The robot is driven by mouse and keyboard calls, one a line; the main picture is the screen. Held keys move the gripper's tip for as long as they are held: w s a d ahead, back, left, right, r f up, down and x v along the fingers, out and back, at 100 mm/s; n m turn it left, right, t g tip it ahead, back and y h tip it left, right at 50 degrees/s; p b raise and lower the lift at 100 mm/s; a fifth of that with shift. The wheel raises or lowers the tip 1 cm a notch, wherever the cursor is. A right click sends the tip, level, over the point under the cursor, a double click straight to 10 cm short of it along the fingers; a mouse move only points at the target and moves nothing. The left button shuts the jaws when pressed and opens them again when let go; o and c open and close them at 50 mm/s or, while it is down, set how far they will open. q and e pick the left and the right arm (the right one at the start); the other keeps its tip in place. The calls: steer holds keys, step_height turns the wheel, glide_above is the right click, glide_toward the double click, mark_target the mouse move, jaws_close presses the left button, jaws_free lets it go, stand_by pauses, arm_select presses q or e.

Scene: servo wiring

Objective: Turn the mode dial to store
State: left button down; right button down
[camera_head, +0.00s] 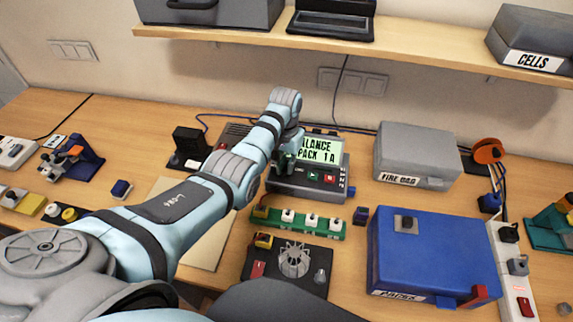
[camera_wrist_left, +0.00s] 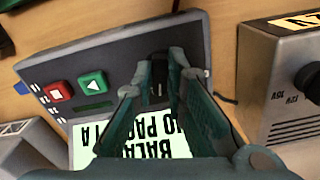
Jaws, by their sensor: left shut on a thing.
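The charger (camera_head: 318,180) is a dark grey box in the middle of the table. In the left wrist view the charger's panel (camera_wrist_left: 120,60) appears upside down, with a red button (camera_wrist_left: 59,91) and a green one (camera_wrist_left: 93,83). There my left gripper (camera_wrist_left: 158,92) is closed on the small dark mode dial, mostly hidden between the fingers. The dial's marks cannot be read. My right gripper is not in view.
A grey box marked "FIRE BAG" (camera_head: 417,152) stands right of the charger. A green strip (camera_head: 298,222) with white parts lies in front, with a blue case (camera_head: 435,250) at the front right. A grey supply box (camera_wrist_left: 285,80) stands beside the charger in the wrist view.

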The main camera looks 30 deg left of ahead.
arm_select(q)
steer(key=m, duration=0.4)
steer(key=shift+s+f+m, duration=0.2)
steer(key=shift+f+m, duration=0.05)
steer(key=shift+m, duration=0.05)
steer(key=m, duration=0.4)
steer(key=shift+a+m, duration=0.1)
steer(key=shift+m, duration=0.2)
steer(key=c, duration=1.6)
jaws_free()
steer(key=shift+w, duration=0.15)
steer(key=shift+r, duration=0.1)
steer(key=shift+w, duration=0.1)
